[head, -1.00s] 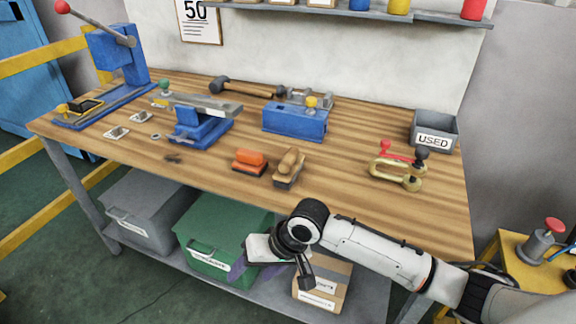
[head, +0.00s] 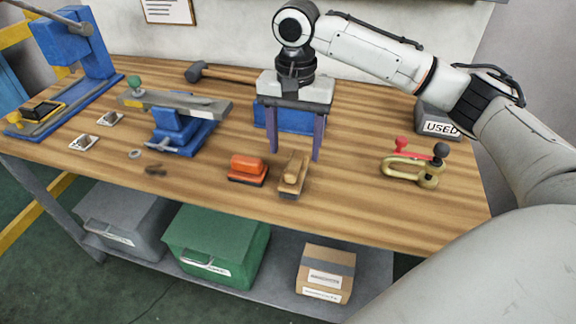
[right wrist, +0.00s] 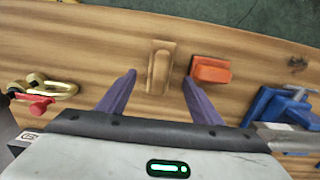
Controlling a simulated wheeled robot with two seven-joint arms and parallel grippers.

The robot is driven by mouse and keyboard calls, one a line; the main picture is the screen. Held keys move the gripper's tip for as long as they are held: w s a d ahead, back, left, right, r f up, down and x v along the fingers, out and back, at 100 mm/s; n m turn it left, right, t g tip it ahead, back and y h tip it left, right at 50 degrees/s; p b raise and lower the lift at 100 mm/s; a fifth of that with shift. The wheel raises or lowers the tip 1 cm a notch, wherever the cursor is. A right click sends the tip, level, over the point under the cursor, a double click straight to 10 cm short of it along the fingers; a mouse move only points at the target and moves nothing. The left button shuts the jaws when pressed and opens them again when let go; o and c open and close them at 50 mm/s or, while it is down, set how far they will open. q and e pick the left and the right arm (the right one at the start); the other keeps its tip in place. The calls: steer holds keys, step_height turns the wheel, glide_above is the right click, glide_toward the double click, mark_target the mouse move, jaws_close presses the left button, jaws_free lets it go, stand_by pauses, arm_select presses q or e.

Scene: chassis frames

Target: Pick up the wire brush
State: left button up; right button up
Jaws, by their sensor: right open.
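The wire brush looks to be the wooden block with a raised wooden handle (head: 292,176), lying on the workbench near its front edge. It also shows in the right wrist view (right wrist: 160,66), in line with the gap between my fingertips. My right gripper (head: 295,154) is open and empty, fingers pointing down, above and slightly behind the brush. It does not appear to touch it. The brush's bristles are mostly hidden under the block. My left gripper is not in view.
An orange-handled block (head: 247,169) lies close left of the brush. A brass shackle (head: 411,172) with red and black knobs lies to the right. A blue vise (head: 182,131) and a hammer (head: 205,73) stand further back. Bare wood lies in front of the brush.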

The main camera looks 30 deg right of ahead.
mark_target(295, 161)
steer(key=shift+s+f, duration=0.15)
steer(key=shift+f, duration=1.1)
steer(key=f, duration=0.3)
steer(key=shift+w+d+f, duration=0.2)
steer(key=shift+w+f, duration=0.05)
steer(key=shift+f, duration=0.6)
steer(key=c, duration=1)
steer(key=shift+c, duration=0.9)
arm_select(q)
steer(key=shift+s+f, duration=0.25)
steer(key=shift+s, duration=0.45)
arm_select(e)
step_height(295, 161, up, 10)
steer(key=shift+w+r, duration=0.1)
